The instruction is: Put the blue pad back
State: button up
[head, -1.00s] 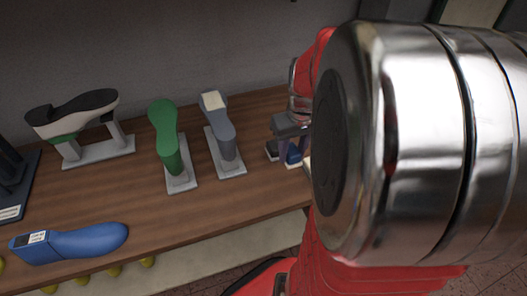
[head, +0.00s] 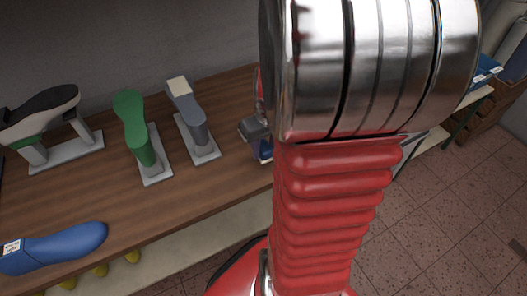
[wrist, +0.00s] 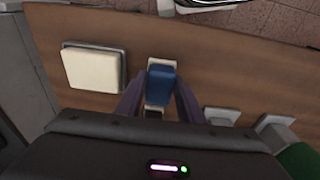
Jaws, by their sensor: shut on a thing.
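The blue pad (wrist: 161,84) sits between the two dark fingers of my gripper (wrist: 158,98) in the wrist view. The fingers are shut on its sides. A pale piece shows just above and below the pad in that view; I cannot tell whether the pad touches it. In the head view, part of my gripper (head: 254,128) shows at the right part of the bench, with a bit of the blue pad (head: 265,150) below it. My arm hides the rest there.
A cream-topped block (wrist: 91,70) stands left of the pad in the wrist view. On the wooden bench (head: 95,195) are a green last (head: 131,118), a grey last (head: 186,105), a black-and-white last (head: 40,112) and a blue last (head: 55,246). The bench's middle front is clear.

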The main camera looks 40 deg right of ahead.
jog(key=shift+f, duration=1.05)
jog(key=shift+f, duration=0.15)
jog(key=o, duration=1)
jog(key=r, duration=0.4)
jog(key=s+r, duration=0.1)
jog(key=r, duration=0.7)
jog(key=shift+s+a+r, duration=0.1)
jog(key=shift+s+a, duration=0.15)
jog(key=shift+s, duration=0.05)
